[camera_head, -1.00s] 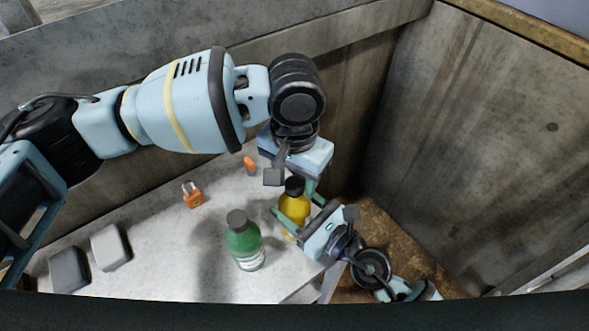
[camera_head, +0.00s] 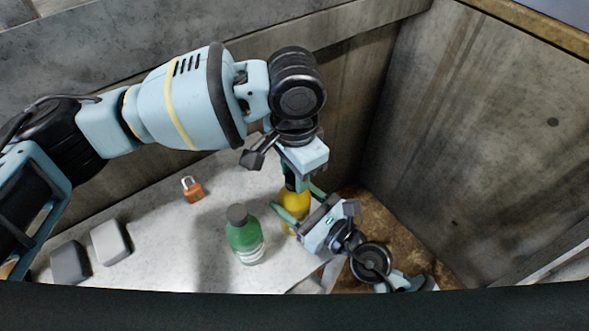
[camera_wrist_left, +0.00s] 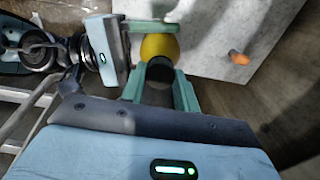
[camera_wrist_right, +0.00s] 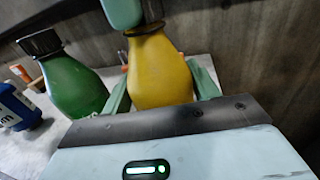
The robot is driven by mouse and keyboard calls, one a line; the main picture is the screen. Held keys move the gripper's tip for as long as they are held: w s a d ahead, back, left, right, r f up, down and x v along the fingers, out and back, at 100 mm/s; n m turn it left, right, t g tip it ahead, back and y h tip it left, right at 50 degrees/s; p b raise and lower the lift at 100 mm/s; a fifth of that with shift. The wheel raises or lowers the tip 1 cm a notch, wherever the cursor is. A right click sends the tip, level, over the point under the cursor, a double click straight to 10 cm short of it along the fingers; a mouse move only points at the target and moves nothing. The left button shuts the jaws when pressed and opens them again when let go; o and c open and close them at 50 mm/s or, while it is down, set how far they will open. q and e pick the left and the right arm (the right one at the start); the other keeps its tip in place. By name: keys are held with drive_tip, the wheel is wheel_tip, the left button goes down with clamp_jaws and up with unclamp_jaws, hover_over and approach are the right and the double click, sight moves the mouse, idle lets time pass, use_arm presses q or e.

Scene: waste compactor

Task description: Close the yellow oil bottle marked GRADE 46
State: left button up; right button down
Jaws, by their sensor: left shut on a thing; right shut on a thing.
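The yellow oil bottle (camera_head: 294,199) stands upright at the right end of the pale work surface; its marking is not readable. It also shows in the right wrist view (camera_wrist_right: 160,75) and left wrist view (camera_wrist_left: 159,45). My right gripper (camera_head: 299,209) is shut around its body from the side. My left gripper (camera_head: 293,178) points down from above and is shut at the bottle's top, on the dark cap (camera_wrist_left: 160,70). The fingers hide most of the cap, so I cannot tell how it sits on the neck.
A green bottle with a dark cap (camera_head: 244,237) stands close left of the yellow one. An orange padlock (camera_head: 193,189) and two grey blocks (camera_head: 110,242) lie farther left. A blue bottle (camera_wrist_right: 16,107) shows at the right wrist view's left edge. Walls (camera_head: 480,130) enclose the back and right.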

use_arm(q)
drive_tip(key=m, duration=0.6)
drive_tip(key=shift+m, duration=0.3)
drive_tip(key=o, duration=1.2)
wheel_tip(320, 180, up, 12)
use_arm(e)
drive_tip(key=shift+c, duration=1.6)
unclamp_jaws()
